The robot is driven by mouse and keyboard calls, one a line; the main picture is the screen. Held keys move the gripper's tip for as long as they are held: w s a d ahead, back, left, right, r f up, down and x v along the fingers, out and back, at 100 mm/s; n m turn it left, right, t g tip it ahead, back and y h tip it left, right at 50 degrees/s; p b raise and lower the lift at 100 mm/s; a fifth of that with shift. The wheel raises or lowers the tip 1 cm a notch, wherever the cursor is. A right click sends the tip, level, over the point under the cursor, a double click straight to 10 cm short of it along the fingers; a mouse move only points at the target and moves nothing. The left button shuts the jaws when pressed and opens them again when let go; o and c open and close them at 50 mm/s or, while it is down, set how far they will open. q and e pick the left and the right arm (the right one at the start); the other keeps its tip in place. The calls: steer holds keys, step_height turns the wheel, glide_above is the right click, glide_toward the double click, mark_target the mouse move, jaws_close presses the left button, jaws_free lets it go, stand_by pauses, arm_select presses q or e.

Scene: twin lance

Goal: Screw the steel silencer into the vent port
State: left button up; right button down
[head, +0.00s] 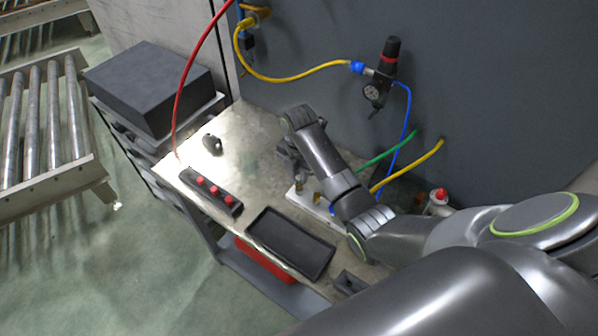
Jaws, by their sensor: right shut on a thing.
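My right gripper (291,160) reaches down over the table, at the back edge of a pale valve block (306,196). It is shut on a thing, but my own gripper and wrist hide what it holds. I do not see the steel silencer elsewhere. The block carries brass fittings (318,198), and my forearm covers much of its right side. I cannot make out the vent port, or whether the held thing touches it. My left gripper is not in view.
A black tray (262,250), seemingly empty, lies in front of the block. A strip with red buttons (228,203) and a small dark part (212,143) lie left. Yellow, green and blue hoses run behind my arm; a regulator (383,75) hangs on the wall.

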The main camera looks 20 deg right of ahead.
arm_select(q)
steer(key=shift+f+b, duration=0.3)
arm_select(e)
steer(key=shift+f, duration=0.7)
steer(key=c, duration=1.2)
jaws_free()
steer(key=shift+c, duration=0.2)
steer(key=shift+r, duration=0.15)
